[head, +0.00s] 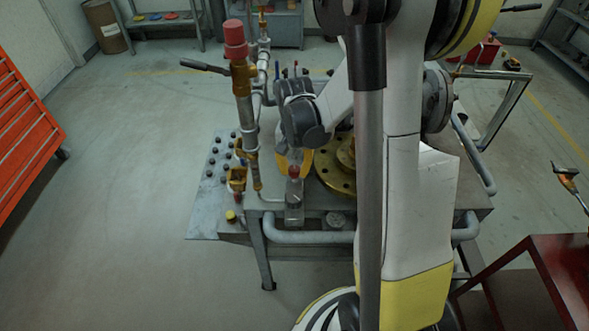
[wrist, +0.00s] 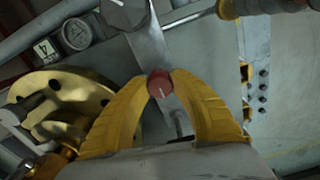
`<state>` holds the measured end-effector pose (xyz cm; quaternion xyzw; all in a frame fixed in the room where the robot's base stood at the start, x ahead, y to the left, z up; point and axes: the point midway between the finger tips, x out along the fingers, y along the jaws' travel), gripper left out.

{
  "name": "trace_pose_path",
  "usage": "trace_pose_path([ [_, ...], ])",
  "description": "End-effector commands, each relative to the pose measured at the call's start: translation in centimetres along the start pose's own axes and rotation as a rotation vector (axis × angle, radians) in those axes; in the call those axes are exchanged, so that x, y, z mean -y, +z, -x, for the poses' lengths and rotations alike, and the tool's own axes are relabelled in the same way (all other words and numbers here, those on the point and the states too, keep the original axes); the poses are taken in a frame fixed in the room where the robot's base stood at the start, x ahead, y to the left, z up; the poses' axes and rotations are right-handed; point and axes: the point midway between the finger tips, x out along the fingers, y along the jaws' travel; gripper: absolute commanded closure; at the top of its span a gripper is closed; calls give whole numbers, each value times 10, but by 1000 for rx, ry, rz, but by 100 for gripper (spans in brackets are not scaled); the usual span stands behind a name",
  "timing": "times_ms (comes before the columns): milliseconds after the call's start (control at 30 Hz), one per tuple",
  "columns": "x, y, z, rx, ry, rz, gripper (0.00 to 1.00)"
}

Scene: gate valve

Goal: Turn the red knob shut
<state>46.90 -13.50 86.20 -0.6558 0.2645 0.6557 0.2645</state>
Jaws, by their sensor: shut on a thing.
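The red knob (wrist: 160,84) is a small round knob with a thin pale mark on its face. In the wrist view it sits between the tips of my gripper's (wrist: 159,88) two yellow curved fingers, which are shut on it from both sides. In the head view the knob (head: 294,171) shows small and red below my gripper (head: 294,166), above a grey fitting (head: 294,203) at the front of the bench. My arm comes in from the right and hides part of the bench. How far the knob is turned cannot be told.
A brass flange (head: 337,182) lies right of the knob; it also shows in the wrist view (wrist: 62,105). A tall pipe with a red cap (head: 235,38) and a black lever (head: 204,67) stands to the left. A round gauge (wrist: 76,33) is near. The left floor is clear.

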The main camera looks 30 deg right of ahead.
Motion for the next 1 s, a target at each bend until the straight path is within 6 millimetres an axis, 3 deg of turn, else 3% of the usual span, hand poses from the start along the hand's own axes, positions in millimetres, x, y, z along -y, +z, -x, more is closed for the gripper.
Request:
trace_pose_path([
  [67, 0, 0, 0, -1, 0, 0, 100],
  [100, 0, 0, 0, -1, 0, 0, 67],
  [167, 0, 0, 0, -1, 0, 0, 49],
  [567, 0, 0, 7, 0, 0, 1, 48],
  [1000, 0, 0, 95, 0, 0, 0, 48],
])
